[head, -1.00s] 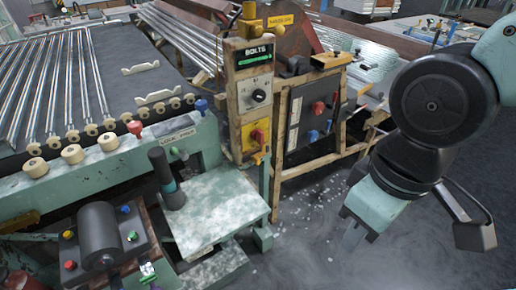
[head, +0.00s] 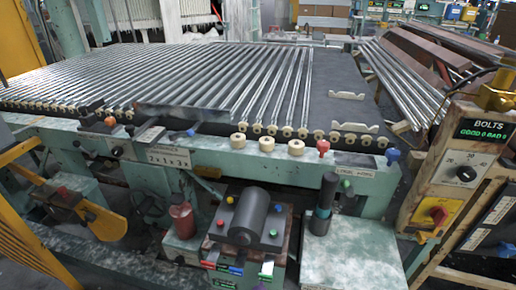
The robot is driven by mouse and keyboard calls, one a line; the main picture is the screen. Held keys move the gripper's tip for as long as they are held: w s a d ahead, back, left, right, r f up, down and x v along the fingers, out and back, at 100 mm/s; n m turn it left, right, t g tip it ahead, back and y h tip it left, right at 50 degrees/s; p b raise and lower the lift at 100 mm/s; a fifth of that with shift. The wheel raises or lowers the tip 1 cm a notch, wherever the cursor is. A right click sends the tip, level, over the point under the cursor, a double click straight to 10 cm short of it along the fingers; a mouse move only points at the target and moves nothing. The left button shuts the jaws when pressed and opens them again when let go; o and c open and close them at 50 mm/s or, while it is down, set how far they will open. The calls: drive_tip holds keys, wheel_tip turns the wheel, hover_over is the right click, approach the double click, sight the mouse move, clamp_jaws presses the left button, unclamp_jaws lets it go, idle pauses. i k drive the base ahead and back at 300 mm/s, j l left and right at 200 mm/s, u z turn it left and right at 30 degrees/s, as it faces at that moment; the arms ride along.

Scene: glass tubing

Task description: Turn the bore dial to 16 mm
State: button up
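I cannot tell which control is the bore dial, as no readable "bore" label shows. One round black dial (head: 466,173) sits on a pale plate with numbers such as 20, 30 and 40, under the BOLTS display at the right. A small dark knob (head: 117,151) sits on the bench's front rail at the left, beside a white label plate (head: 167,160) with small text that I cannot read surely. My gripper is not in view in the head view.
Glass tubes (head: 210,80) lie in rows on the large bench. A red and yellow switch (head: 437,215) is below the numbered dial. A dark roller unit (head: 254,215) with coloured buttons and a pale side table (head: 345,250) stand in front. Yellow rails (head: 40,245) are at the left.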

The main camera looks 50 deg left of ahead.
sight(117, 152)
drive_tip(key=u, duration=2)
